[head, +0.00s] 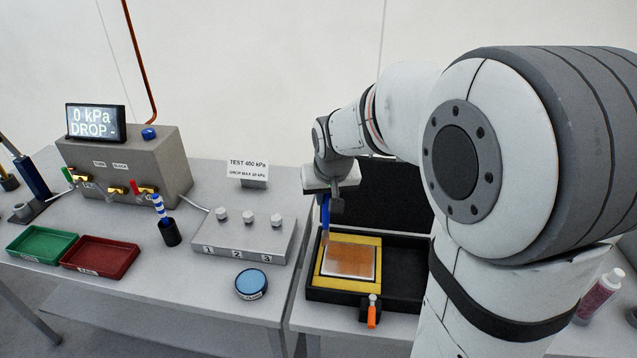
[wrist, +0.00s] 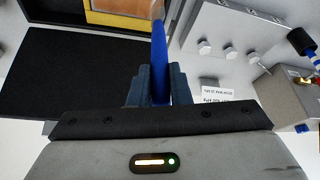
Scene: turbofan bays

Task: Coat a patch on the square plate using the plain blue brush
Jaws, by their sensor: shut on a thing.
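My gripper (head: 332,194) is shut on the plain blue brush (head: 326,212), which hangs down from the jaws. In the wrist view the brush (wrist: 161,62) sticks out from between the dark fingers (wrist: 160,88). The square plate (head: 350,261) is orange-brown with a pale edge and lies in a yellow frame (head: 330,283) in a black tray. The brush is at the plate's back left corner; I cannot tell whether its tip touches anything. A strip of the plate (wrist: 122,6) shows at the top of the wrist view.
A blue-lidded round tin (head: 252,283) stands left of the tray. A blue-and-white striped brush stands in a black cup (head: 170,233). An orange-handled clamp (head: 372,312) is at the tray's front. Green (head: 42,243) and red (head: 100,252) trays lie left. A grey three-knob box (head: 238,240) stands behind.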

